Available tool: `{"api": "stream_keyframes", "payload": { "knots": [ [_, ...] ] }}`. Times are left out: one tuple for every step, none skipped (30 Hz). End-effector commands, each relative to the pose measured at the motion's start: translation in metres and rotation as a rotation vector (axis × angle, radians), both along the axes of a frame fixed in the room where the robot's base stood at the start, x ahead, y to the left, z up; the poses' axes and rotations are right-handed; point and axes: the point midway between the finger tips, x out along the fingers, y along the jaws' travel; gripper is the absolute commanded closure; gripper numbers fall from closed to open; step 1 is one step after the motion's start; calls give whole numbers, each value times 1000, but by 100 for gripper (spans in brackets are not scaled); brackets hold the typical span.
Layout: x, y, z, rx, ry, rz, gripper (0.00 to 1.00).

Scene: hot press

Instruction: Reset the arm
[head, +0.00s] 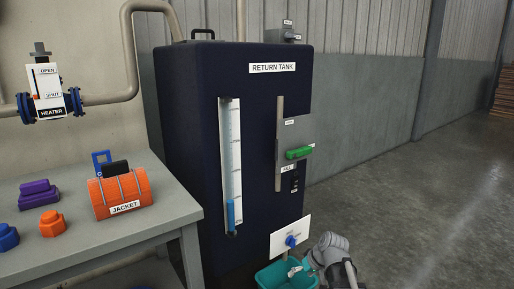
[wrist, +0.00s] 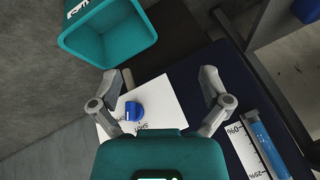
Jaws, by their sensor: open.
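My gripper (head: 296,266) is low at the front of the dark return tank (head: 190,130), by a teal bin (head: 266,280). In the wrist view my gripper (wrist: 164,82) has its fingers spread wide with nothing held between them. A blue knob (wrist: 133,111) on a white plate (wrist: 163,96) shows beyond and between the fingers, apart from them. The knob (head: 291,241) and its plate (head: 280,241) are just above the gripper in the head view. The teal bin (wrist: 75,38) is at the upper left in the wrist view.
The tank bears a level gauge (head: 231,165) and a green handle (head: 299,153). At the left, a grey bench (head: 165,213) holds an orange jacket cylinder (head: 117,193), a purple block (head: 38,194) and other coloured parts. A heater valve (head: 48,92) is above. Open floor (head: 430,190) lies right.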

Motion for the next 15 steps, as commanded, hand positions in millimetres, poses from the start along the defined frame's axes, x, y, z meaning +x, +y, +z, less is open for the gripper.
{"api": "stream_keyframes", "payload": {
  "knots": [
    [-17, 1, 15, -32, 34, -12, 3],
    [-24, 1, 18, -52, 56, -22, 3],
    [-34, 0, 23, -79, 84, -39, 3],
    [-41, -1, 26, -100, 105, -52, 3],
    [-48, -2, 30, -121, 125, -64, 3],
    [-57, -3, 34, -150, 150, -81, 3],
    [-64, -4, 37, -171, 168, -94, 3],
    [-70, -6, 41, -190, 183, -108, 3],
    [-78, -8, 45, -216, 205, -126, 3],
    [-83, -9, 47, -235, 217, -137, 3],
    [-89, -10, 51, -252, 229, -149, 3],
    [-95, -12, 54, -273, 245, -165, 3],
    [-100, -13, 57, -291, 255, -176, 3],
    [-104, -14, 60, -306, 264, -188, 3],
    [-110, -16, 64, -327, 277, -203, 3]
  ]
}}
